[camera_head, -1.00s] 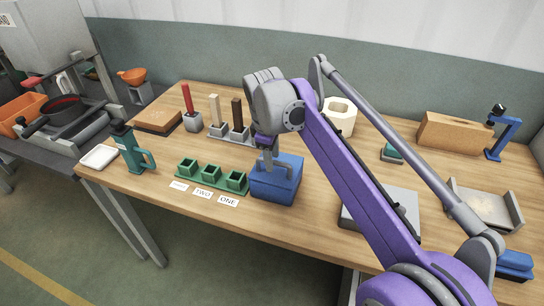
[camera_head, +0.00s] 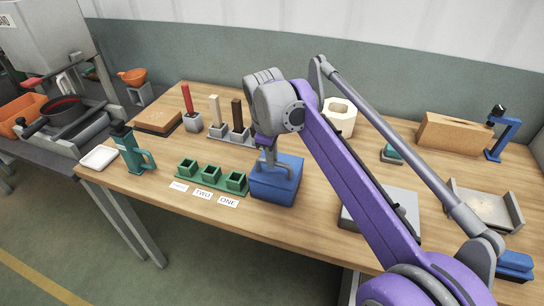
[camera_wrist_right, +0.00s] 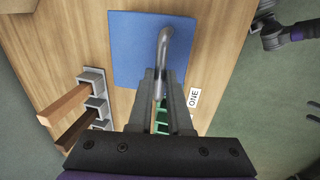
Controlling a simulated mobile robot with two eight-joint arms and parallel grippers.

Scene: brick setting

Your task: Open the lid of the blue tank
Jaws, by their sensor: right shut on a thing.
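The blue tank (camera_head: 272,188) is a blue box on the wooden table, with its flat blue lid (camera_wrist_right: 135,50) on top. A grey bent handle (camera_wrist_right: 164,45) stands on the lid. My right gripper (camera_head: 268,160) is over the tank, and in the right wrist view its fingers (camera_wrist_right: 162,90) are shut on the end of the handle. The lid appears to sit on the tank with no gap that I can make out.
A green three-socket holder (camera_head: 211,177) with number labels stands just left of the tank. Red, cream and dark pegs (camera_head: 237,115) stand in grey holders behind it. A grey plate (camera_head: 352,215) lies to the right. A green jug (camera_head: 130,150) stands farther left.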

